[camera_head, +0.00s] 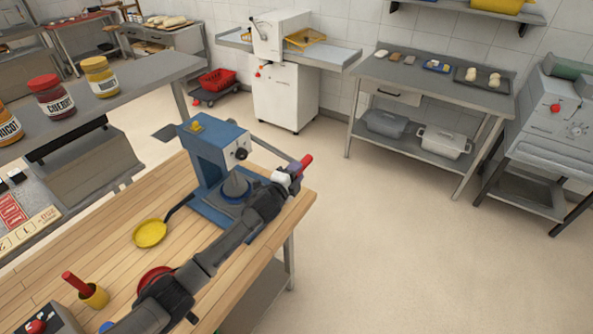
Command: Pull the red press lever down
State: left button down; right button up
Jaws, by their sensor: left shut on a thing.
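The blue press (205,150) stands at the right end of the wooden table, with a grey cone above a round base. Its lever is a grey bar that runs out to the right from the press head and ends in a red handle (306,160). My left arm reaches across the table from the lower left, in front of the press base. My left gripper (294,171) is shut on the red handle, whose tip sticks out past the fingers. The fingers hide the rest of the handle. My right gripper is not in view.
A yellow pan (150,233) with a dark handle lies on the wooden table (100,238) left of the press. A yellow cup (95,296) with a red stick stands nearer. Labelled jars (53,97) stand on a grey shelf. Open floor lies right of the table.

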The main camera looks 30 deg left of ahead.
pick_arm(q)
jog(key=shift+s+a+f, duration=0.1)
jog(key=shift+f, duration=0.4)
jog(key=c, duration=0.8)
grip_release()
jog(key=shift+r, duration=0.15)
jog(key=shift+s+r+p, duration=0.15)
jog(key=shift+s+p, duration=0.3)
jog(key=s+p, duration=0.6)
jog(key=s, duration=0.7)
jog(key=shift+d, duration=0.25)
